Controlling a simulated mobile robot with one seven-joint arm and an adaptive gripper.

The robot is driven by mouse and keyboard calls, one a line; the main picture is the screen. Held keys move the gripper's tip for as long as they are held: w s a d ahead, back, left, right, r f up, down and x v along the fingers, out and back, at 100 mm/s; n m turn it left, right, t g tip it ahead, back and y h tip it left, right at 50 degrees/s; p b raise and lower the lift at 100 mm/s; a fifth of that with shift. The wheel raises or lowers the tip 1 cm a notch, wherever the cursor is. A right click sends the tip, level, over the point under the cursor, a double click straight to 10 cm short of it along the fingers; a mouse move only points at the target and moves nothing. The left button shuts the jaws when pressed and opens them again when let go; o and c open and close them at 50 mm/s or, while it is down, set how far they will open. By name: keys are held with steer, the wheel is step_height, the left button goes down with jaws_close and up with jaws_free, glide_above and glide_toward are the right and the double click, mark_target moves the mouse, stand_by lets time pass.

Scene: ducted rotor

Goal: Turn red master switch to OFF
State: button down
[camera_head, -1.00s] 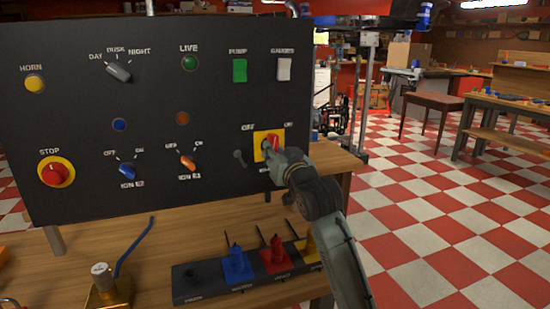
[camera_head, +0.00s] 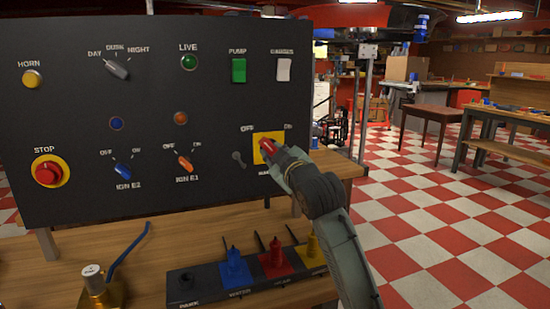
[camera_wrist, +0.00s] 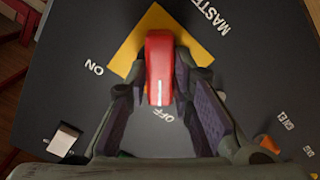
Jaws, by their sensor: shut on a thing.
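The red master switch (camera_head: 266,146) is a handle on a yellow plate (camera_head: 262,137) at the lower right of the black panel. My gripper (camera_head: 275,151) is shut on it from the front right and hides part of it. In the wrist view the red handle (camera_wrist: 159,60) stands between the two fingers of my gripper (camera_wrist: 160,76). The white mark (camera_wrist: 157,88) on its end points toward the OFF label (camera_wrist: 165,117). The ON label (camera_wrist: 94,67) is off to the left there. In the head view the handle leans up and left, toward OFF.
The orange IGN E1 knob (camera_head: 184,162) is farther left. Below, a dark valve block (camera_head: 215,295) with several coloured handles stands on the wooden bench. Open floor lies to the right.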

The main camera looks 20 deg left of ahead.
steer(key=shift+n, duration=0.5)
steer(key=c, duration=1.4)
jaws_free()
steer(key=v, duration=1.2)
